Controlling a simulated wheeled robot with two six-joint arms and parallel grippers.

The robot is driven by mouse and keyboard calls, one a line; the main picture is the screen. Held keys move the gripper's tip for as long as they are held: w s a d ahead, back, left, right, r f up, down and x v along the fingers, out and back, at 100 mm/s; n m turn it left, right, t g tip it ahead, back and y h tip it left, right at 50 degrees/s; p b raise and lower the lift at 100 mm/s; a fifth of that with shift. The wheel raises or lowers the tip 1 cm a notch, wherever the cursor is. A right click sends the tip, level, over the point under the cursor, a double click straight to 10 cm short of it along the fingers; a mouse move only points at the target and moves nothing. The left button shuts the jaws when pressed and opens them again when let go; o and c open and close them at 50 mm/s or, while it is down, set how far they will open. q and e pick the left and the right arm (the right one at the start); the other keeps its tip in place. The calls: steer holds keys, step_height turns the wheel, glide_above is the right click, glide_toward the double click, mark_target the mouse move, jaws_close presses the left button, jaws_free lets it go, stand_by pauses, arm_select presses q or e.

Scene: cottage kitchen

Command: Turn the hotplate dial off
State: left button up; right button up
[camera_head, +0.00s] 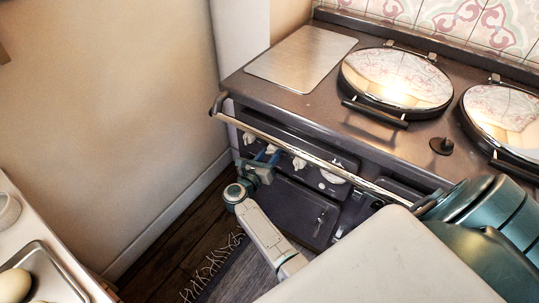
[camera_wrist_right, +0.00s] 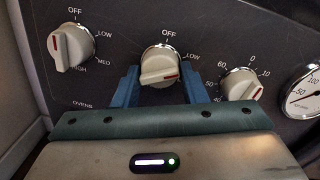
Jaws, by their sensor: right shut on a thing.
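The middle dial (camera_wrist_right: 157,66) on the dark range panel is a cream knob with a silver rim. OFF is at its top and LOW at its upper right; its lower label is hidden. Its red mark points right, away from OFF. My right gripper (camera_wrist_right: 163,78) is shut on this dial, one blue finger at each side. In the head view my right gripper (camera_head: 266,156) reaches under the front rail. My left gripper is not in view.
An ovens dial (camera_wrist_right: 71,47) is left of it, a minute dial (camera_wrist_right: 240,84) and a gauge (camera_wrist_right: 304,92) right. The rail (camera_head: 300,155) runs above the panel. Two round lids (camera_head: 398,78) (camera_head: 508,120) are on top. A counter with a tray (camera_head: 62,270) stands lower left.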

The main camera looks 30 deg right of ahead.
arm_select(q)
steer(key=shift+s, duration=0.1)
arm_select(e)
steer(key=shift+n, duration=0.3)
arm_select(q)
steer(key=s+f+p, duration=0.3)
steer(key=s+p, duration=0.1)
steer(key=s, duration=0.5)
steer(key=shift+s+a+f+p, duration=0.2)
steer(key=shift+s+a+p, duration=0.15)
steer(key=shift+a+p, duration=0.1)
arm_select(e)
steer(key=shift+r+n, duration=0.15)
steer(key=shift+n, duration=2.35)
steer(key=shift+r+n, duration=0.1)
steer(key=shift+n, duration=2.4)
steer(key=shift+g, duration=0.4)
steer(key=o, duration=0.9)
steer(key=shift+a+f, duration=0.1)
